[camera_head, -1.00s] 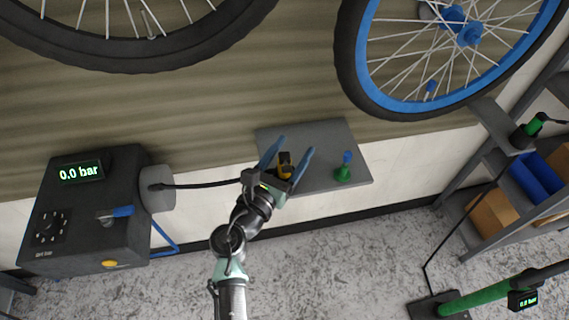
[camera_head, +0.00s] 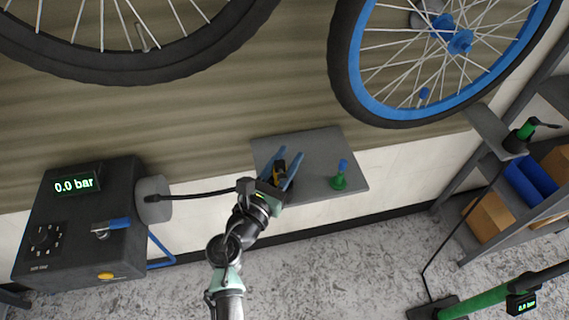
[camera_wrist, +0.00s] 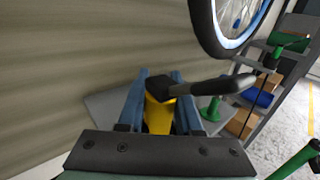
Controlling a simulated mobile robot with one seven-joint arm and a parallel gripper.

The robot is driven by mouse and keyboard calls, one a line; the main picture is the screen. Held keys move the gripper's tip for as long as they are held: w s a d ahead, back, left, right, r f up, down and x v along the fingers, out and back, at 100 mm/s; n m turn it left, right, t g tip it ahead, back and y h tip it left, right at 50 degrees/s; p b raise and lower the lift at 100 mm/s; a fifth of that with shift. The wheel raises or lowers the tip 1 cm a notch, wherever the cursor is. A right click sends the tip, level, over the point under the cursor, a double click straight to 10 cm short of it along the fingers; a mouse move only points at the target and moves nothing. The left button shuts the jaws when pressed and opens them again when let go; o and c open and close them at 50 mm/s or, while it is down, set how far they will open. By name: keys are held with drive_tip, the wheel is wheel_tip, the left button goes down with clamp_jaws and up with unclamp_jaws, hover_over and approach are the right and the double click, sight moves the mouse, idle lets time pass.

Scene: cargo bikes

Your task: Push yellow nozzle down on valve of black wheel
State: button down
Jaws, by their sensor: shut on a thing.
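My gripper (camera_head: 286,171) is shut on the yellow nozzle (camera_head: 279,172), just over the grey shelf. In the wrist view the yellow nozzle (camera_wrist: 157,112) with its black head sits between the two blue fingers (camera_wrist: 158,92). A black hose runs from it. The black wheel (camera_head: 150,72) hangs on the wall at the upper left, only its lower part in view. A thin metallic stem, likely its valve (camera_head: 141,37), shows above the rim among the spokes. The gripper is well below and right of this wheel.
The grey shelf (camera_head: 325,150) holds a green nozzle with a blue top (camera_head: 339,176). A blue-rimmed wheel (camera_head: 385,112) hangs at the upper right. A dark compressor (camera_head: 80,220) reading 0.0 bar stands at left, its hose (camera_head: 205,194) reaching the gripper. A green pump (camera_head: 480,300) is lower right.

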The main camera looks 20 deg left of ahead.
wheel_tip(320, 180, up, 9)
drive_tip(key=p, duration=0.4)
drive_tip(key=s+a+p, duration=0.1)
drive_tip(key=s, duration=1.1)
drive_tip(key=shift+r, duration=0.3)
drive_tip(key=shift+a, duration=0.1)
